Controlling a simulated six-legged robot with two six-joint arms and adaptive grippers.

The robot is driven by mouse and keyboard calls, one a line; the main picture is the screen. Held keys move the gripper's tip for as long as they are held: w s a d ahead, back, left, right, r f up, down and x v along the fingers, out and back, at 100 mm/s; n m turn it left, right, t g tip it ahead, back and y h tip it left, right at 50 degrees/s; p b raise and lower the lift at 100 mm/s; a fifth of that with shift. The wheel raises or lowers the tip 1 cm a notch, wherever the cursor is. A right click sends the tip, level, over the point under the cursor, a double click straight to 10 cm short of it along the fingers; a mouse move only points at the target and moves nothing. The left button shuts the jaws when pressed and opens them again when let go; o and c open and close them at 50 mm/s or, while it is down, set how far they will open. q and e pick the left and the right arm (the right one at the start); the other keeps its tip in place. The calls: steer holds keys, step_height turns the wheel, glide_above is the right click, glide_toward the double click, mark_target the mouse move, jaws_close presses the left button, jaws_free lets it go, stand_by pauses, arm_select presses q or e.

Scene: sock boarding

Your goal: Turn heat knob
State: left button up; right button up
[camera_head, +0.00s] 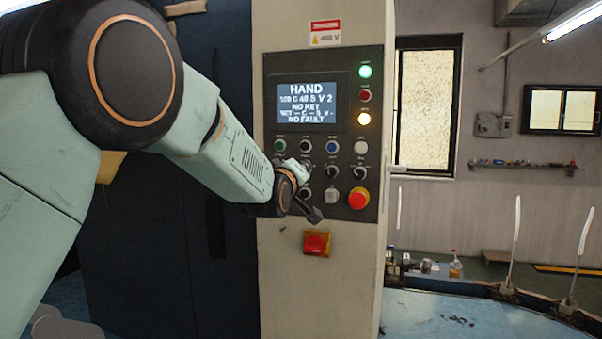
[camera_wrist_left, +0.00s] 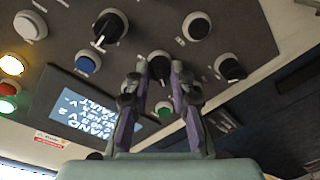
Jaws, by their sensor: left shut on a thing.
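A grey control panel (camera_head: 268,120) on a cream cabinet carries rows of small knobs and buttons. My left gripper (camera_head: 307,190) reaches it from the left, at the lower left of these controls, and hides some of them. In the left wrist view, which looks at the panel upside down, the two fingers of the left gripper (camera_wrist_left: 159,66) are closed on the sides of a round black knob (camera_wrist_left: 159,68). The labels are too small to read, so I cannot tell which knob is the heat knob. My right gripper is not in view.
A display (camera_head: 313,103) reads HAND, NO KEY and NO FAULT. A red emergency button (camera_head: 358,198) sits right of the gripper, and a red switch on a yellow plate (camera_head: 316,243) sits below. Other knobs (camera_wrist_left: 230,69) stand close around the fingers.

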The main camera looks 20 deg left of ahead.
arm_select(q)
steer(key=shift+f, duration=0.1)
jaws_close()
steer(key=shift+m, duration=0.4)
steer(key=m+h+b, duration=0.1)
steer(key=m+b, duration=0.3)
steer(key=m, duration=0.8)
steer(key=m+b, duration=0.4)
steer(key=m, duration=0.8)
steer(key=shift+f+t+h, duration=0.15)
steer(key=shift+t+h, duration=0.15)
steer(key=shift+h, duration=0.1)
steer(key=shift+m, duration=0.3)
steer(key=o, duration=0.9)
jaws_free()
steer(key=shift+c, duration=0.2)
steer(key=shift+s, duration=0.1)
